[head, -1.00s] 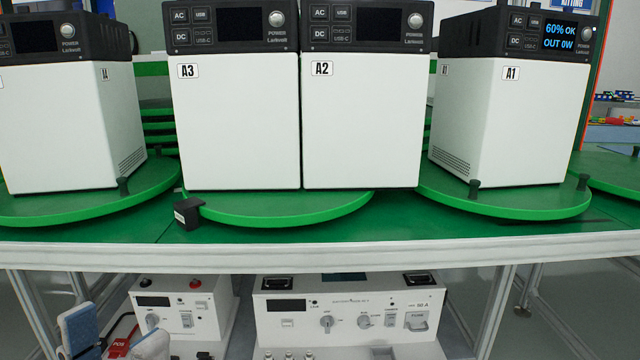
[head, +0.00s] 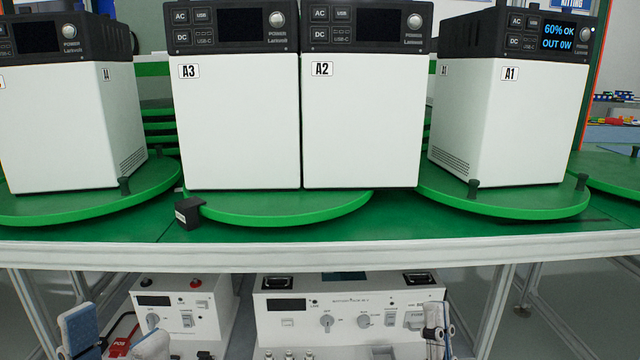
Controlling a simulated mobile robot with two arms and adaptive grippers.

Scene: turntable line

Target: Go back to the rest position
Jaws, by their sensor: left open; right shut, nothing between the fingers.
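My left gripper (head: 114,335) is at the bottom left edge of the head view. Its two pale, blue-backed fingers are apart, with a red piece marked POS (head: 119,346) visible between them; I cannot tell any contact. My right gripper (head: 437,332) shows at the bottom right of centre, fingers together and empty, in front of the right end of the larger white instrument (head: 350,335) under the table. Both grippers are below the tabletop edge. Most of both arms is out of view.
White power units A3 (head: 240,125), A2 (head: 360,125), A1 (head: 520,120) and A4 (head: 60,120) stand on green turntables. A1's display is lit; the others are dark. A small black block (head: 188,214) sits near the table's front edge (head: 330,255). A smaller white instrument (head: 180,310) stands below.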

